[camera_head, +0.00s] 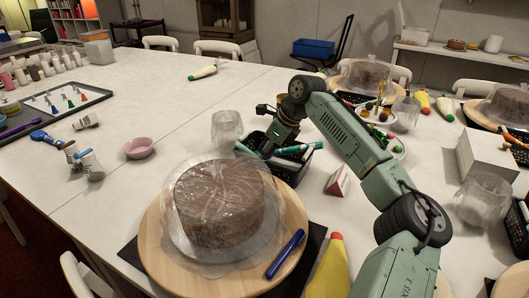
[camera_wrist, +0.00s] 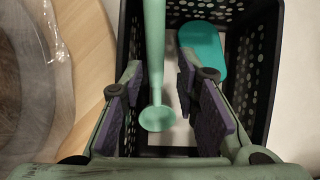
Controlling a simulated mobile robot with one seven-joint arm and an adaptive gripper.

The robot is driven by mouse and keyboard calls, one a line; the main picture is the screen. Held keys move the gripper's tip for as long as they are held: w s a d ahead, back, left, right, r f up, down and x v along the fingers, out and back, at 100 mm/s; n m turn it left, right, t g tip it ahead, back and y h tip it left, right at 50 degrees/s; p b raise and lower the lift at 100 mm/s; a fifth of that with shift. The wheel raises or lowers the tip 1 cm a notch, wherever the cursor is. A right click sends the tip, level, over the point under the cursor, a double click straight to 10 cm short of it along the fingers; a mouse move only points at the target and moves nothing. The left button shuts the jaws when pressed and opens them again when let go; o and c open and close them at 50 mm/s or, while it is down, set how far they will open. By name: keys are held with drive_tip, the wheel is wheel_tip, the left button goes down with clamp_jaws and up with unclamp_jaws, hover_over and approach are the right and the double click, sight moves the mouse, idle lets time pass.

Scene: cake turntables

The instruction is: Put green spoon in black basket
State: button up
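The black basket (camera_wrist: 258,75), with a pattern of round holes, fills the wrist view, and it stands behind the cake in the head view (camera_head: 291,171). My gripper (camera_wrist: 160,82) is open, its padded fingers apart over the basket. A pale green long-handled thing with a round flared end, apparently the green spoon (camera_wrist: 155,60), lies between the fingers with gaps on both sides. Its far end is cut off by the frame. A teal rounded object (camera_wrist: 204,50) lies in the basket to its right. In the head view my gripper (camera_head: 277,143) is at the basket, partly hiding its contents.
A wrapped brown cake (camera_head: 218,202) on a wooden turntable (camera_head: 165,262) stands in front of the basket, with a blue marker (camera_head: 286,254) on the board. A clear cup (camera_head: 227,129) and pink bowl (camera_head: 139,148) stand to the left.

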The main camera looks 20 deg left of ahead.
drive_tip(key=shift+o, duration=0.9)
drive_tip(key=v, duration=1.2)
